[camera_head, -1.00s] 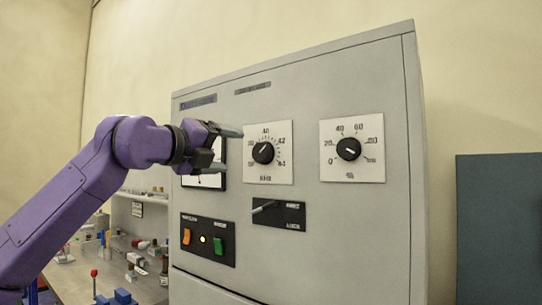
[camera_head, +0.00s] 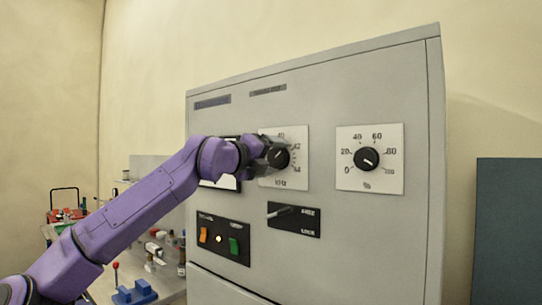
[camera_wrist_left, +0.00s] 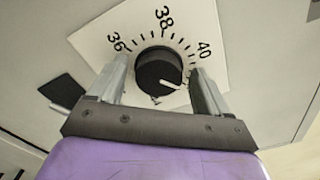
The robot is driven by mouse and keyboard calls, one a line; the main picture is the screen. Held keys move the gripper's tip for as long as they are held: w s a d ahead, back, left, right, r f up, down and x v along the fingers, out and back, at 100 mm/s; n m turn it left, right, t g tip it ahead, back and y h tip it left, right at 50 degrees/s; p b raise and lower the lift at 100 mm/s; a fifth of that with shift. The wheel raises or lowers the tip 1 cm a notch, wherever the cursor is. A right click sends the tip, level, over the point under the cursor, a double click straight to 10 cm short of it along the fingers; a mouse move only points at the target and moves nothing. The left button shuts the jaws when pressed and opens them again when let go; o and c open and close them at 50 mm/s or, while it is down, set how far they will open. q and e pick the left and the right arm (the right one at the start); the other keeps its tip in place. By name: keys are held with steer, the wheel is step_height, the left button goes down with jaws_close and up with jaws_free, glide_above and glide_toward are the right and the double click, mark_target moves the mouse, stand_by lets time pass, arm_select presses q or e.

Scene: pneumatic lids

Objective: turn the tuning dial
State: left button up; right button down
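The tuning dial is a black round knob (camera_head: 281,158) on a white plate (camera_head: 297,183) marked kHz, on the grey cabinet front. In the left wrist view the knob (camera_wrist_left: 157,72) has a white pointer aimed right and slightly down, a little past the 40 mark. My left gripper (camera_head: 270,154) is at the dial and hides part of its left side. In the left wrist view its two fingers (camera_wrist_left: 160,84) stand apart, one on each side of the knob, with narrow gaps seeming to show. Contact is not clear. My right gripper is out of view.
A second dial (camera_head: 367,159) marked % sits to the right. Below are a lever switch on a black plate (camera_head: 294,219) and a panel with orange and green switches (camera_head: 223,239). A cluttered bench stands left of the cabinet; a dark blue-grey panel (camera_head: 508,230) is at right.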

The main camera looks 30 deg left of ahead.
arm_select(q)
steer(key=shift+w, duration=0.1)
steer(key=c, duration=0.9)
steer(key=shift+f, duration=0.1)
steer(key=shift+f+n+b, duration=0.15)
steer(key=shift+n+b, duration=0.25)
steer(key=shift+b, duration=0.25)
steer(key=shift+f+n+b, duration=0.1)
steer(key=shift+n+b, duration=0.9)
steer(key=shift+b, duration=0.15)
steer(key=shift+n+b, duration=0.9)
steer(key=shift+n, duration=0.1)
steer(key=shift+n+b, duration=0.55)
steer(key=shift+n, duration=0.35)
steer(key=shift+r, duration=0.2)
